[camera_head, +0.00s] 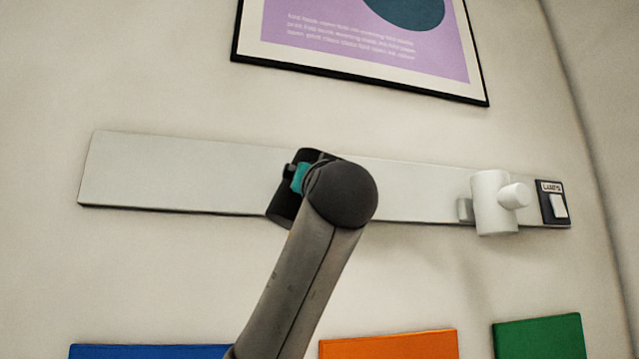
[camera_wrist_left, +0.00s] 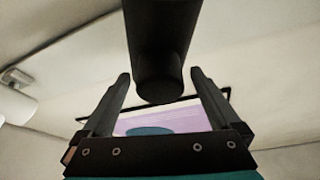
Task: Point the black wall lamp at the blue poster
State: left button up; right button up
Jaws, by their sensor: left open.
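The black wall lamp (camera_head: 284,206) is on the pale wall rail in the head view, mostly hidden behind my left arm. In the left wrist view a dark cylinder of the black lamp (camera_wrist_left: 160,45) comes down from the top edge, its rounded end between the fingertips. My left gripper (camera_wrist_left: 161,76) is open, one finger on each side of it; I cannot tell whether either finger touches it. In the head view the gripper is hidden, apart from a teal part. The blue poster (camera_head: 150,352) shows only its top edge at the bottom left. My right gripper is not in view.
The rail (camera_head: 180,175) also carries a white lamp (camera_head: 493,203) and a labelled switch (camera_head: 554,203) at right. A framed purple poster (camera_head: 440,75) hangs above. Orange (camera_head: 390,346) and green (camera_head: 540,338) posters are below.

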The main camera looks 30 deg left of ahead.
pick_arm(q)
jog(key=b+v, duration=0.5)
jog(key=v, duration=0.9)
jog(key=shift+s+d+b, duration=0.25)
jog(key=shift+d+b, duration=0.05)
jog(key=shift+f, duration=0.1)
